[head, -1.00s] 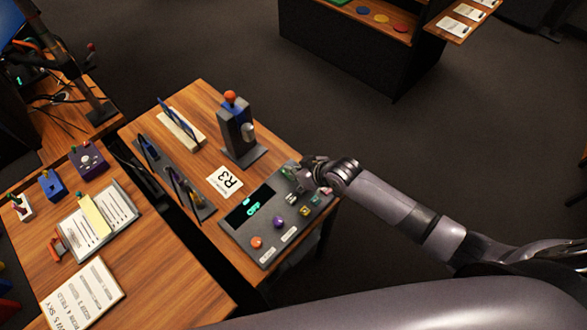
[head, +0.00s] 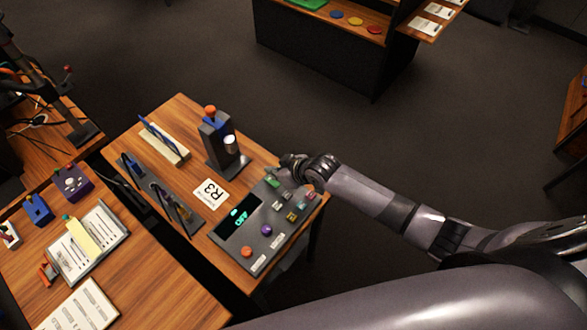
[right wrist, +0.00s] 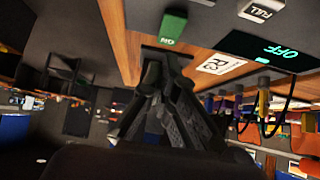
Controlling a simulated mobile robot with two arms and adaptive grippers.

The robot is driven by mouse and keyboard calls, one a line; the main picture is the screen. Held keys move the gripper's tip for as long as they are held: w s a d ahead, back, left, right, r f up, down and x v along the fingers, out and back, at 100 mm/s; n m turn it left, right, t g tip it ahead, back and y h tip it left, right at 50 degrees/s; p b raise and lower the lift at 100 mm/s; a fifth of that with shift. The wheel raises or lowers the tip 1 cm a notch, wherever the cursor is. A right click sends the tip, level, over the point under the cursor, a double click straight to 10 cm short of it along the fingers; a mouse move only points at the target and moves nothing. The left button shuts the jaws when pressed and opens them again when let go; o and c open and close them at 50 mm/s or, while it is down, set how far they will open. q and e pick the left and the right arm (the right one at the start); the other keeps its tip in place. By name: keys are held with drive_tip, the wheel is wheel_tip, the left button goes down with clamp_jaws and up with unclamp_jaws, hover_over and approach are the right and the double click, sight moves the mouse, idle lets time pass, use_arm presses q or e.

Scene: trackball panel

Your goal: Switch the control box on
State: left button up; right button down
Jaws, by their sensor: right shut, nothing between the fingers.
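The control box (head: 218,248) is a grey sloped panel on the near right end of the wooden table. Its dark display (head: 238,220) shows teal text, which reads OFF in the right wrist view (right wrist: 278,50). A green switch (head: 271,182) sits at the panel's far corner; in the right wrist view the green switch (right wrist: 172,28) is marked ON. My right gripper (head: 282,168) is by that corner, just beyond the switch. In the right wrist view its fingers (right wrist: 165,55) are shut and empty, with tips close below the switch; contact cannot be told. My left gripper is out of view.
An orange knob (head: 246,251), a purple knob (head: 266,230) and several small keys share the panel. A grey stand with an orange ball top (head: 211,112) rises behind the box. An R3 card (head: 210,193) lies beside it. Open floor is to the right.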

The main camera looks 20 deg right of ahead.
wheel_tip(320, 180, up, 2)
drive_tip(key=shift+d+r+p, duration=0.1)
drive_tip(key=shift+r+p, duration=0.1)
drive_tip(key=shift+p, duration=0.4)
drive_tip(key=shift+s+d+f+b, duration=0.1)
drive_tip(key=shift+s+d+b, duration=0.25)
drive_tip(key=shift+s+b, duration=0.2)
use_arm(q)
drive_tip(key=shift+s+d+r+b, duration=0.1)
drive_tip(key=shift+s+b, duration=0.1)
drive_tip(key=shift+b, duration=0.35)
use_arm(e)
drive_tip(key=f+v, duration=0.1)
drive_tip(key=v, duration=0.7)
drive_tip(key=shift+s+d+r, duration=0.35)
drive_tip(key=shift+s+d, duration=0.05)
drive_tip(key=shift+s, duration=0.2)
